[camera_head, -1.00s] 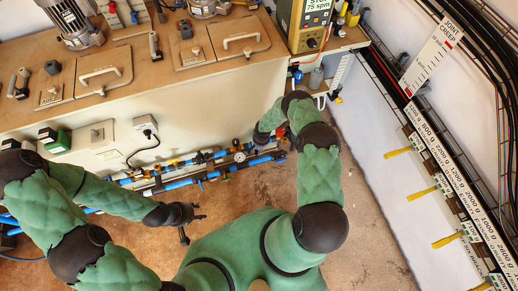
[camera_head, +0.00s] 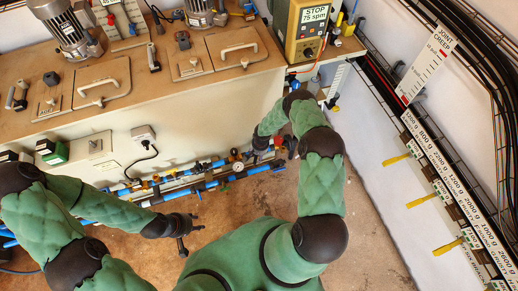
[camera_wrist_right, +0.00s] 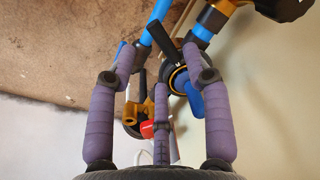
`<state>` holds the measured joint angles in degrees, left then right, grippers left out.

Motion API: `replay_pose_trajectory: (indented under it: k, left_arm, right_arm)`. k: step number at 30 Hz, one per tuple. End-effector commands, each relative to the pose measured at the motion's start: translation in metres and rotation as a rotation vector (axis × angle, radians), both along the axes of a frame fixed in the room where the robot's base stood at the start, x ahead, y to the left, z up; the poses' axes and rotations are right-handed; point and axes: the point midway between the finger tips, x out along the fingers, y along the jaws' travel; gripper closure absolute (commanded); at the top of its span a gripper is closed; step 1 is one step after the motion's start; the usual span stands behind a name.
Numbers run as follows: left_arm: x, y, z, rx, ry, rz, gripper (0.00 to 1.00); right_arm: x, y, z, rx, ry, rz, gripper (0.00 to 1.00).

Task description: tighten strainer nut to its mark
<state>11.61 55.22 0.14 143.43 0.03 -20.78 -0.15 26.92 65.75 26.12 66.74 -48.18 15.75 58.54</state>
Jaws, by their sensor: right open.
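In the right wrist view, a round black fitting with a gold-coloured ring (camera_wrist_right: 179,80) sits between the finger tips, against the pipework. It may be the strainer nut; I cannot tell for sure, and no mark is readable. My right gripper (camera_wrist_right: 163,75) has its purple fingers spread around and in front of it, open. In the head view my right gripper (camera_head: 277,142) is at the right end of the blue pipe run, partly hidden by my arm. My left gripper (camera_head: 188,231) hangs over the brown floor, apart from the pipes, with its fingers spread and empty.
Blue pipes (camera_head: 180,184) with valves and a round gauge (camera_head: 238,167) run low along the cream cabinet (camera_head: 200,130). A yellow control box (camera_head: 305,30) stands above at right. A blue handle (camera_wrist_right: 194,101) and red part (camera_wrist_right: 147,129) are close to my right fingers.

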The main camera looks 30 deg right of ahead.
Motion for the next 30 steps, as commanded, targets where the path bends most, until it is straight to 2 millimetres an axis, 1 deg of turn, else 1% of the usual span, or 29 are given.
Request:
replay_pose_trajectory:
  k: [1,6,12,15,21,30]
  left_arm:
    - [0.000,0.000,0.000,0.000,0.000,0.000,0.60]
    - [0.000,0.000,0.000,0.000,0.000,0.000,0.60]
    - [0.000,0.000,0.000,0.000,0.000,0.000,0.60]
    - [0.000,0.000,0.000,0.000,0.000,0.000,0.60]
    - [0.000,0.000,0.000,0.000,0.000,0.000,0.60]
    - [0.000,0.000,0.000,0.000,0.000,0.000,0.60]
  right_arm:
    - [0.000,-0.001,0.008,-0.001,-0.001,0.000,0.50]
    - [-0.002,-0.003,0.033,0.000,-0.001,0.000,0.50]
    - [-0.004,-0.005,0.058,-0.001,-0.001,0.000,0.50]
    - [-0.005,-0.005,0.066,0.000,0.000,-0.001,0.50]
    - [-0.006,-0.006,0.074,0.001,0.001,0.000,0.50]
    - [-0.006,-0.006,0.074,0.001,0.001,0.000,0.50]
